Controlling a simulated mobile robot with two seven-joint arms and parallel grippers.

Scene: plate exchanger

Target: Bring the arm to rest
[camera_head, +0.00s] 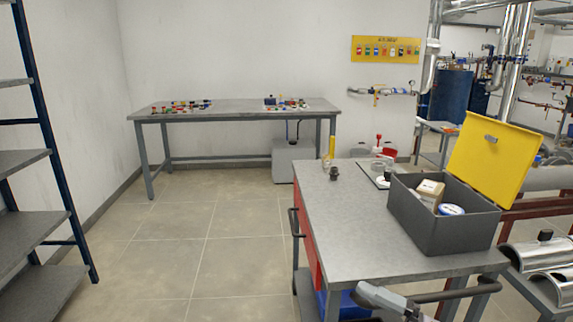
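A small grey piece of my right arm, seemingly its gripper end (384,299), shows at the bottom edge, right of the middle. It is in front of the near edge of the grey-topped cart (330,226), by the cart's dark handle (455,292). The fingers do not show clearly, so I cannot tell whether they are open or shut, and no held thing is visible. My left arm and gripper are out of view.
An open dark grey box (440,233) with a yellow lid (494,160) stands on the cart. A workbench (232,108) with small parts is against the back wall. A blue-framed shelf (40,120) is at the left. The tiled floor (200,235) between is clear.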

